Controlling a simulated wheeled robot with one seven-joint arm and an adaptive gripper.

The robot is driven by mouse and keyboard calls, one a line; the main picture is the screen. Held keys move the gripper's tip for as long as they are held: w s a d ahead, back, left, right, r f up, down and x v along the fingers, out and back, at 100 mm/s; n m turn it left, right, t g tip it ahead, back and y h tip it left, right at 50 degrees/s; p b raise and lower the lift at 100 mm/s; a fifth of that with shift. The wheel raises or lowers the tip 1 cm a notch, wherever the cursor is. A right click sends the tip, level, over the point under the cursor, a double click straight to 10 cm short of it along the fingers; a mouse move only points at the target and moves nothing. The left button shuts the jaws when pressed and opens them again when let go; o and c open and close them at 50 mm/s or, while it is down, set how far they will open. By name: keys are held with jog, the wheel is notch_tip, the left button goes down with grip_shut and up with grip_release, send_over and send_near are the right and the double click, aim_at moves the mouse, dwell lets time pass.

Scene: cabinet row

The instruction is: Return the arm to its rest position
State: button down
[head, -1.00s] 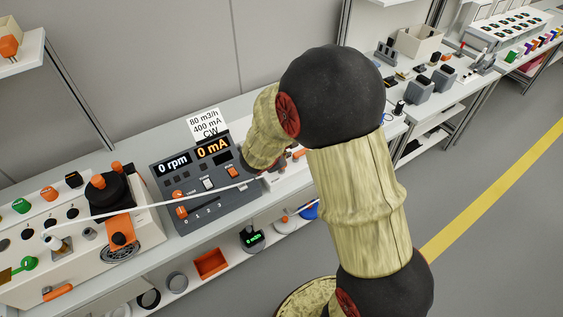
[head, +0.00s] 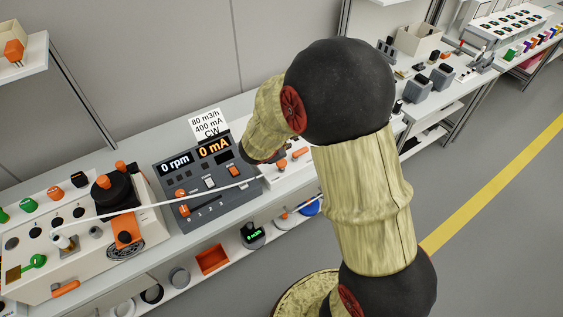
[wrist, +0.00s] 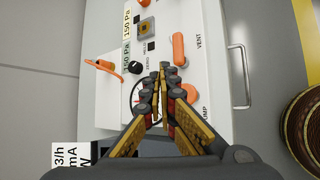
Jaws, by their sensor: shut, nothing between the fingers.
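My arm (head: 365,190) fills the middle of the head view, bent at a large black joint. Its far link reaches left and down over the bench, beside the control box with the 0 rpm and 0 mA displays (head: 205,180). My gripper is not clearly visible in the head view. In the wrist view my gripper (wrist: 162,72) is shut, its fingertips together with nothing between them. The fingers are in front of a white panel (wrist: 200,55) with orange handles and the labels VENT and PUMP. How far they are from the panel I cannot tell.
A white unit with a black knob (head: 104,194) stands at left, with a white cable crossing the control box. A placard (head: 207,123) stands behind the box. A lower shelf holds an orange tray (head: 212,259). The floor at right is clear, with a yellow line (head: 500,186).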

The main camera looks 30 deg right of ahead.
jog(key=shift+d, duration=0.1)
jog(key=s+a+r+m+g+y, duration=0.1)
jog(key=s+r+m+g, duration=0.1)
jog(key=s+m, duration=0.45)
jog(key=s+a+r+m+g, duration=0.1)
jog(key=s+r+m+g, duration=0.15)
jog(key=s, duration=0.65)
jog(key=s+a+r+m+t+y, duration=0.2)
jog(key=s+a+r+m+y, duration=0.1)
jog(key=s+a+r, duration=0.2)
jog(key=s+a+r+m+t+y, duration=0.2)
jog(key=s+a+r, duration=0.4)
jog(key=a+r, duration=0.4)
jog(key=r+m+y, duration=0.1)
jog(key=m, duration=0.1)
jog(key=shift+s+r+m, duration=0.15)
jog(key=shift+s+m, duration=0.1)
jog(key=shift+m, duration=0.05)
jog(key=shift+t, duration=0.25)
dwell(0.9)
